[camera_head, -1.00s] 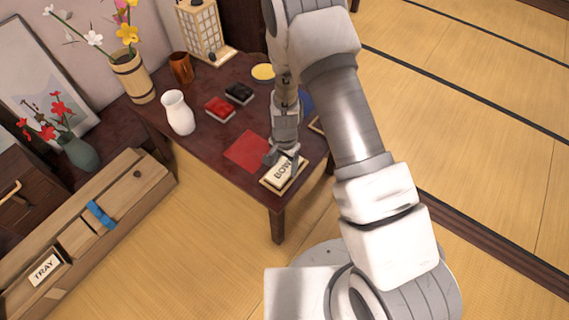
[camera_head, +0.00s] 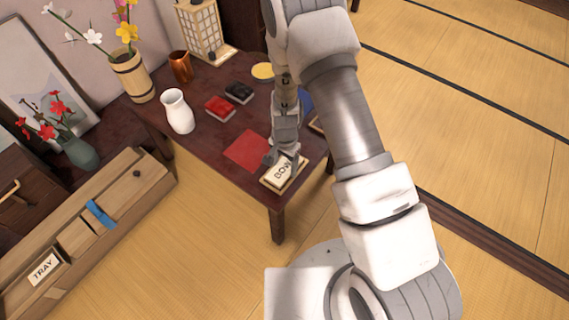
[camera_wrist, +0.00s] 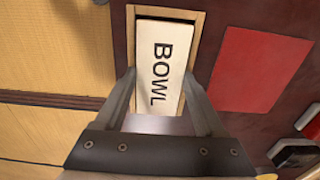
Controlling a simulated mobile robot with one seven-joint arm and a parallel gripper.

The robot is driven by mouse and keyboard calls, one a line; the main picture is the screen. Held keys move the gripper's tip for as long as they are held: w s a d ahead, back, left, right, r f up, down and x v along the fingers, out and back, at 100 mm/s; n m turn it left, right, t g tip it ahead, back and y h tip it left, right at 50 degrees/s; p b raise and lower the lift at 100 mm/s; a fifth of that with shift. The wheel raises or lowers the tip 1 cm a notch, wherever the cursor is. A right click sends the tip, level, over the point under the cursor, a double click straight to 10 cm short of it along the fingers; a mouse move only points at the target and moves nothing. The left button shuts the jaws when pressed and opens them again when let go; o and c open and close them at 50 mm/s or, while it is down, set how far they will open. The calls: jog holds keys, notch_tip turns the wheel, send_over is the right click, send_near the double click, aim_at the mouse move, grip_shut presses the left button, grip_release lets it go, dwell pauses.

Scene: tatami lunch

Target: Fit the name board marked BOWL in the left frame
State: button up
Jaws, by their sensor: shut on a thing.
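The name board marked BOWL (camera_wrist: 158,66) is a cream plate with dark letters. It also shows in the head view (camera_head: 284,171), at the table's near corner. My gripper (camera_wrist: 158,92) is shut on the board, one finger on each long side; it shows in the head view too (camera_head: 282,162). The board lies over the opening of a wooden frame (camera_wrist: 168,11), turned slightly against its rim. I cannot tell whether the board rests fully inside. The frame's near end is hidden by the gripper.
A red square mat (camera_head: 247,151) lies beside the frame. A second frame edge (camera_head: 315,125) shows behind my arm. Red (camera_head: 220,108) and black (camera_head: 239,92) boxes, a white vase (camera_head: 177,111) and a copper cup (camera_head: 180,68) stand farther back. A TRAY board (camera_head: 44,268) sits in the shelf at left.

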jog(key=shift+f, duration=0.1)
jog(key=o, duration=1.3)
jog(key=shift+o, duration=0.2)
notch_tip(320, 180, up, 18)
jog(key=p, duration=0.6)
jog(key=shift+f, duration=0.25)
